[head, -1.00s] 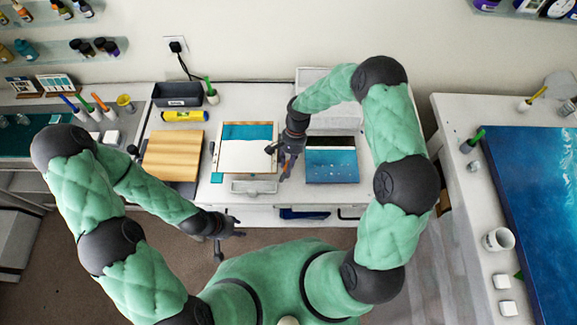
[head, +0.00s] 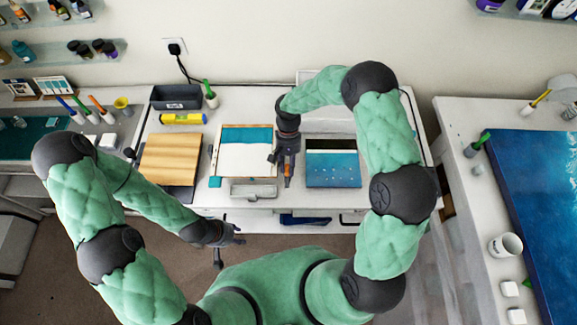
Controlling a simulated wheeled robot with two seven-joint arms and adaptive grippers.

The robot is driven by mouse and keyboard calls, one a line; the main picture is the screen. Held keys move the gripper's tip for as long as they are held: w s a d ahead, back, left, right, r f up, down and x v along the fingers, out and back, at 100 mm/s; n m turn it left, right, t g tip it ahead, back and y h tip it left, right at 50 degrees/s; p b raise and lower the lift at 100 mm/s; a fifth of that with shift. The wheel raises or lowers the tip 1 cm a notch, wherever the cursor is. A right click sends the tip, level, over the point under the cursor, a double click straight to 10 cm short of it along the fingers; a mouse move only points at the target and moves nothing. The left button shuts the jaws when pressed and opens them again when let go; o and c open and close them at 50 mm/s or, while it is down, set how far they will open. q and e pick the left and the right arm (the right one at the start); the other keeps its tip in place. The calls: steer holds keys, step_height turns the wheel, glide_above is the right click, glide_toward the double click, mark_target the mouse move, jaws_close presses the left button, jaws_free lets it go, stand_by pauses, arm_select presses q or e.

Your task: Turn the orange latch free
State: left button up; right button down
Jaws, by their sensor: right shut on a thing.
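The small orange latch (head: 287,170) shows at the fingertips of my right gripper (head: 284,175), between the framed panel (head: 245,163) and the blue panel (head: 333,176). My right gripper is shut on it, and the dark fingers hide most of it, so its exact angle is hard to tell. The framed panel has a teal band at its far end and a pale lower part. My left gripper (head: 231,246) is empty, its fingers spread apart, in front of the table's near edge.
A grey tray (head: 254,191) sits at the table's near edge. A wooden board (head: 170,157), a yellow cylinder (head: 183,119) and a dark bin (head: 176,97) stand to the left. A mug (head: 505,245) stands on the right-hand table. Floor in front is clear.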

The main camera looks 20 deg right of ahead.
steer(key=c, duration=1)
jaws_free()
steer(key=shift+c, duration=0.2)
steer(key=v, duration=1.2)
